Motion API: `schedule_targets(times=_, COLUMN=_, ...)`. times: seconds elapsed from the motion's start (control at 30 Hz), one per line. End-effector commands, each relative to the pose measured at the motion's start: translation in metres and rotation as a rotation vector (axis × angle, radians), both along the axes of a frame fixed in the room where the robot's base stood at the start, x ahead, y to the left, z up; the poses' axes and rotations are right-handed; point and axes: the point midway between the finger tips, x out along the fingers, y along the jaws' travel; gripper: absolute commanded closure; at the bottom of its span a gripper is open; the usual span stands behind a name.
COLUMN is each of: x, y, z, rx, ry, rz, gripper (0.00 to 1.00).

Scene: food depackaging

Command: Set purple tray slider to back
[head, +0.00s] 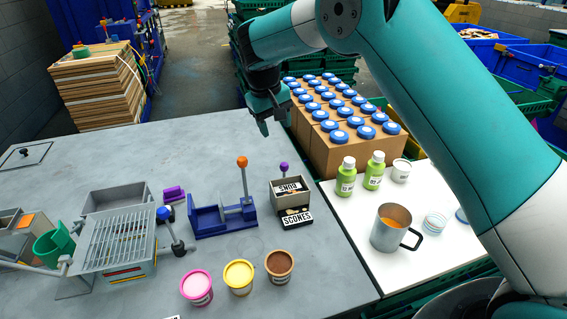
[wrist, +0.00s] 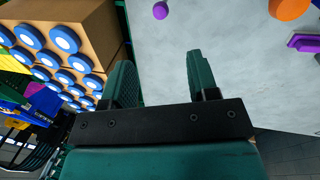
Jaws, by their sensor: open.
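A purple round knob (head: 284,167) stands just behind a small grey-brown box (head: 290,192) labelled SCONES; its base is hidden by the box. The knob also shows at the top of the wrist view (wrist: 160,10). A purple block (head: 174,194) lies left of the blue fixture and shows at the wrist view's right edge (wrist: 306,43). I cannot tell which of the two is the tray slider. My gripper (head: 268,122) is open and empty, held above the table's far edge, behind and left of the knob. Its fingers (wrist: 160,82) point toward the table, apart from everything.
A blue fixture (head: 205,222) with an orange-topped lever (head: 242,162) stands left of the SCONES box. A carton of blue-capped jars (head: 338,155) is close right of my gripper. Pink, yellow and brown tubs (head: 238,277) stand in front.

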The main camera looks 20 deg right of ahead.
Motion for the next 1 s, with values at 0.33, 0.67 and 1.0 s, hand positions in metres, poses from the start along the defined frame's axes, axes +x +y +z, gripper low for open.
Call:
schedule_targets(times=0.33, x=0.002, y=-0.016, z=-0.076, rx=-0.002, ry=0.006, rz=-0.001, gripper=0.46)
schedule_targets(times=0.67, x=0.005, y=-0.025, z=-0.129, rx=0.0, ry=0.001, rz=0.0, gripper=0.46)
schedule_targets(times=1.0, x=0.005, y=-0.027, z=-0.139, rx=0.0, ry=0.0, rz=0.001, gripper=0.46)
